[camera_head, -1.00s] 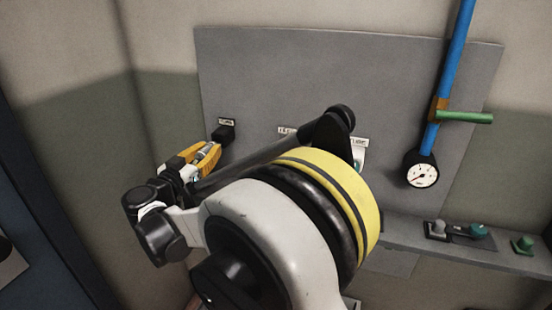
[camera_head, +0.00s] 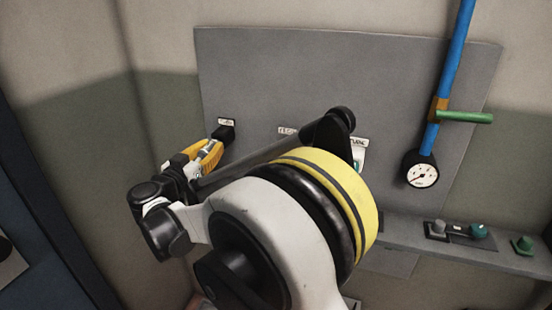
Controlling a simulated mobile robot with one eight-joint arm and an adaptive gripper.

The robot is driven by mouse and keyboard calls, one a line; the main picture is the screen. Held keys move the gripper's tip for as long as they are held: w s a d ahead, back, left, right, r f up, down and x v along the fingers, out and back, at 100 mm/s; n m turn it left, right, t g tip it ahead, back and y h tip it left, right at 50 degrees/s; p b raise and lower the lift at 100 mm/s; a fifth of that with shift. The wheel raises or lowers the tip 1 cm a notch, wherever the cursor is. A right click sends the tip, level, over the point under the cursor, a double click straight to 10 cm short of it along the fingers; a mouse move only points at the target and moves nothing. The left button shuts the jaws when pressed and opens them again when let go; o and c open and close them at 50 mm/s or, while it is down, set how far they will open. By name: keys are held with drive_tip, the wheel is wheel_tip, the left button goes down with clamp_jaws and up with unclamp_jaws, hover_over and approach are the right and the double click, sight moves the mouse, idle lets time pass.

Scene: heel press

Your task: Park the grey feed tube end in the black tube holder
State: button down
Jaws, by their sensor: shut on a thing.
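The black tube holder (camera_head: 225,133) is a small dark block on the grey wall panel, under a small label at the panel's left side. My gripper (camera_head: 212,149), with yellow-orange fingers, is just left of and below the holder. It is shut on the grey feed tube end (camera_head: 207,148), of which a short light grey piece shows between the fingers. The tip is close to the holder. I cannot tell whether it touches or has entered it. The rest of the tube is hidden or not distinct behind my arm.
My arm covers the middle of the panel (camera_head: 270,70) and partly hides more labels. To the right are a blue pipe (camera_head: 449,62) with a green lever (camera_head: 466,117) and a round gauge (camera_head: 422,175). A ledge (camera_head: 400,226) with several small fittings is below.

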drive_tip(key=shift+x, duration=0.8)
drive_tip(key=c, duration=1.2)
unclamp_jaws()
drive_tip(key=shift+s, duration=0.1)
